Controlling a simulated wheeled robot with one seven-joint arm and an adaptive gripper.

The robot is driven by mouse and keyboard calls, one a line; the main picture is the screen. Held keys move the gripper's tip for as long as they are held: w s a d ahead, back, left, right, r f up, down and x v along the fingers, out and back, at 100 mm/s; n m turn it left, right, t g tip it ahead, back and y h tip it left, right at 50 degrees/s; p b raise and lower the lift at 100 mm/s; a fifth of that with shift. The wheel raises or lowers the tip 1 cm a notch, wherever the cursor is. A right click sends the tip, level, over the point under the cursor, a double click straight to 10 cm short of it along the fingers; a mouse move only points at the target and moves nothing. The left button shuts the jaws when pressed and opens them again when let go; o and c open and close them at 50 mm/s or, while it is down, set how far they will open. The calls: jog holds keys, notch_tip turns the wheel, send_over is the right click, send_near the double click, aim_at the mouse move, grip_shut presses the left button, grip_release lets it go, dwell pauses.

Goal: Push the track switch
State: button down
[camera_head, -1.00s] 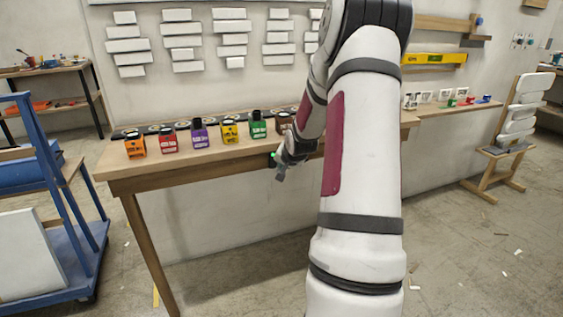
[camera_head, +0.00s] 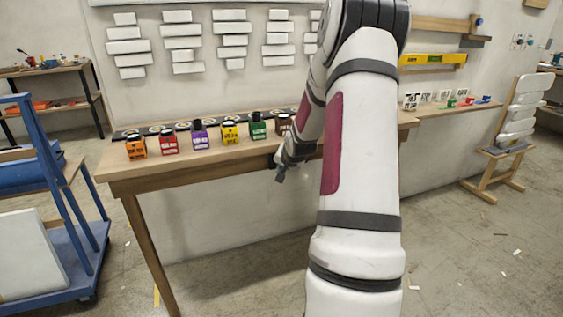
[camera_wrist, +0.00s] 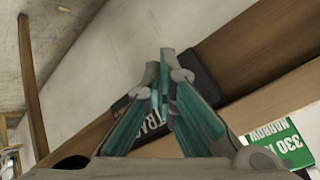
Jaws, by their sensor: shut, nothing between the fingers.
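My gripper (camera_head: 281,174) is at the front edge of the wooden table, its fingers shut and empty. In the wrist view the gripper's teal-padded fingers (camera_wrist: 162,85) meet in front of a black plate with white letters reading "TRAC" (camera_wrist: 156,124), on the wooden table front. This looks like the track switch; its middle is hidden behind the fingers. I cannot tell whether the fingertips touch it. In the head view a small dark part of it (camera_head: 273,160) shows just left of the gripper.
The wooden table (camera_head: 120,165) carries a row of coloured boxes, including an orange one (camera_head: 136,147) and a green one (camera_head: 258,126). The green box's label (camera_wrist: 290,142) shows in the wrist view. A blue cart (camera_head: 60,230) stands at left.

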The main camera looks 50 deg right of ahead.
jog(key=shift+s, duration=0.1)
jog(key=s+a, duration=0.1)
jog(key=s+a+p, duration=0.1)
jog(key=s, duration=0.1)
jog(key=s+a+p, duration=0.1)
jog(key=s, duration=0.1)
dwell(0.6)
jog(key=shift+a, duration=0.1)
